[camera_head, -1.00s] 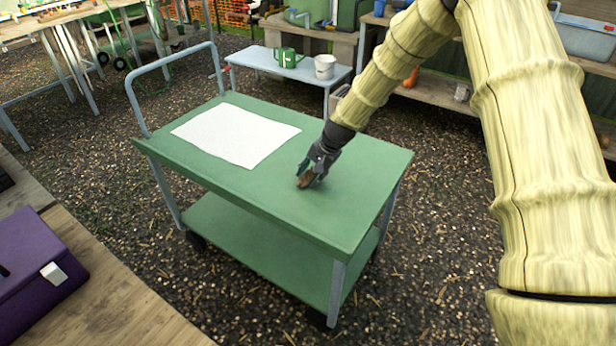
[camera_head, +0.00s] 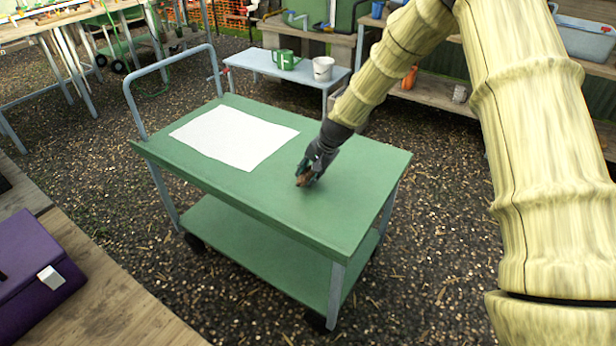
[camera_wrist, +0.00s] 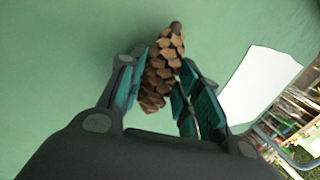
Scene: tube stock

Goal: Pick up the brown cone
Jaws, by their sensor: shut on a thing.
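The brown cone (camera_wrist: 162,70) is a scaly pine cone, seen between my gripper's two teal-padded fingers in the wrist view. My gripper (camera_wrist: 160,92) is shut on it, with a finger against each side. In the head view my gripper (camera_head: 308,174) is over the right half of the green trolley top (camera_head: 350,185), with the cone (camera_head: 302,180) showing small and brown at its tips. Whether the cone touches the trolley top or hangs just above it, I cannot tell.
A white sheet (camera_head: 233,136) lies on the trolley left of my gripper. A purple box (camera_head: 35,275) stands on a wooden bench (camera_head: 120,295) at lower left. A low table (camera_head: 265,65) behind holds a green watering can (camera_head: 286,59) and a white bucket (camera_head: 323,68).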

